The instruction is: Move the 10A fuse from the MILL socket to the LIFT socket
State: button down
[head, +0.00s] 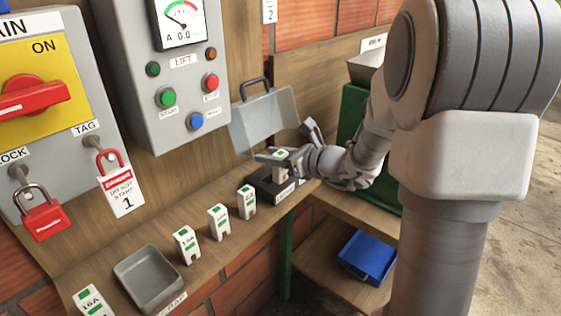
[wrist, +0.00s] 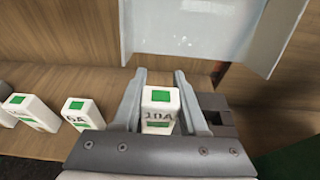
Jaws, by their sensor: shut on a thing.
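The white 10A fuse (wrist: 158,110) with green marks stands upright between the fingers of my gripper (wrist: 160,82) in the wrist view. My gripper (head: 277,157) is shut on it over the black fuse block (head: 264,188) at the right end of the shelf in the head view. An open socket of the block (wrist: 222,118) shows to the right of the fuse in the wrist view. I cannot tell whether the fuse is seated or just above the block. The MILL and LIFT socket labels cannot be read.
A clear cover (head: 264,122) stands raised behind the block. Several spare fuses, one nearest the block (head: 246,202), and a grey tray (head: 149,278) line the shelf to the left. The LIFT control box (head: 180,75) is on the wall. A blue bin (head: 368,257) sits below.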

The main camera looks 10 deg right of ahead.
aim_at(262, 174)
jog(key=shift+r+b+x, duration=0.15)
jog(key=shift+b+x, duration=0.1)
jog(key=shift+x, duration=0.6)
jog(key=shift+r+b+x, duration=0.2)
jog(key=shift+x, duration=0.6)
jog(key=shift+w, duration=0.1)
jog(key=shift+w+a+f+b, duration=0.1)
jog(key=shift+f+b, duration=0.05)
jog(key=shift+b, duration=0.2)
jog(key=shift+f+b, duration=2.2)
jog(key=shift+b, duration=0.5)
dwell(1.6)
dwell(0.3)
jog(key=shift+c, duration=1.8)
grip_release()
